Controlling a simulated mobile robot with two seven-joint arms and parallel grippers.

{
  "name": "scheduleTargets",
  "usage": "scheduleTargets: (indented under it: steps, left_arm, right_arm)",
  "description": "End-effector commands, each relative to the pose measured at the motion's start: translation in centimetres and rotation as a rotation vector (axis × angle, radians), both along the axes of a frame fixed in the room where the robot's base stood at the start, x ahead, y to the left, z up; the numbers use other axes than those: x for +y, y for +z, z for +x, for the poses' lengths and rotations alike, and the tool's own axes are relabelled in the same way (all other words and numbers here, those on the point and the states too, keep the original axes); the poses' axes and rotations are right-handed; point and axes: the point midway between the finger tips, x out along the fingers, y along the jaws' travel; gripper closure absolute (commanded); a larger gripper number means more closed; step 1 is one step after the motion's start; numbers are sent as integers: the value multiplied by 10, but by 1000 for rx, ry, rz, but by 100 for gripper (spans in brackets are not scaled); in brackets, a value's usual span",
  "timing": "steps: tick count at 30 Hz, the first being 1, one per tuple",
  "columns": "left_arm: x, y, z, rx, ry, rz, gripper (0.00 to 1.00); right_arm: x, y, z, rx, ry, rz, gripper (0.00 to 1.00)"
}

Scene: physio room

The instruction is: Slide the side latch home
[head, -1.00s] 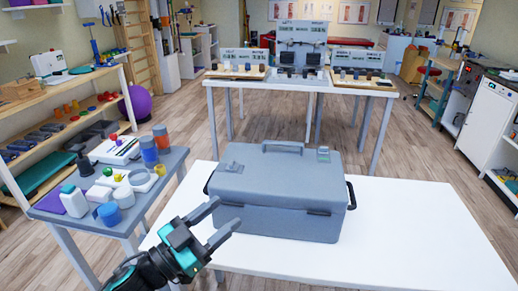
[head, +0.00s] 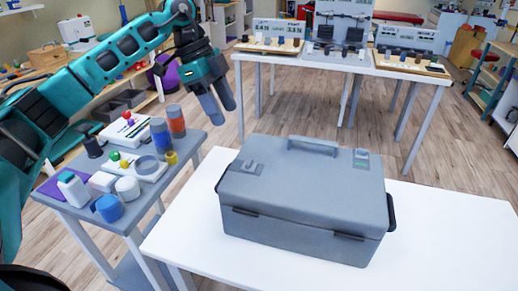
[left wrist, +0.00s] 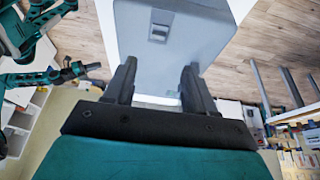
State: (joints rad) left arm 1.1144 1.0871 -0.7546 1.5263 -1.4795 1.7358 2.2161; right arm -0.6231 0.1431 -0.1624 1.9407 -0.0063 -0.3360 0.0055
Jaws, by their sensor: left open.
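A grey case (head: 305,205) with a lid handle (head: 313,146) stands on a white table. A small grey latch plate with a raised piece (head: 248,167) is on the left part of its lid. This latch also shows in the left wrist view (left wrist: 160,27). My left gripper (head: 221,113) is raised behind and left of the case, fingers pointing down, open and empty. In the left wrist view its fingers (left wrist: 158,75) are apart, with the latch beyond them. What appears to be my right gripper (left wrist: 76,70) is small and dark at the left there; its jaws are unclear.
A small green-marked panel (head: 361,158) is on the lid's right. Two dark catches are on the case front. A grey side table (head: 150,205) with bottles and jars stands at left. The white table (head: 440,230) is bare right of the case.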

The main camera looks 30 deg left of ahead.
Motion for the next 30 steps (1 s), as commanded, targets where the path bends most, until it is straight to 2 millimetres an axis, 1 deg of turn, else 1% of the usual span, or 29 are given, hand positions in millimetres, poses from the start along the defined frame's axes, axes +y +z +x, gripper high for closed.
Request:
scheduleTargets:
  steps: [5, 12, 18, 21, 24, 30]
  left_arm:
    - [-9, -23, 1, 6, -2, 0, 45]
    - [-29, -70, 6, 5, -5, -2, 45]
    - [-42, -101, 9, 1, -5, -3, 45]
    - [-45, -110, 10, 3, -5, -4, 45]
    - [-47, -115, 11, 0, -4, -3, 45]
    - [-48, -117, 12, -1, -4, -3, 45]
  right_arm:
    - [0, -3, -1, 2, 0, 0, 100]
    - [0, -5, -2, 3, 1, 0, 100]
    - [0, -6, -2, 4, 1, 0, 100]
    - [0, -6, -2, 4, 0, 1, 100]
    - [0, -6, -2, 4, 0, 1, 100]
    - [0, -6, -2, 4, 0, 1, 100]
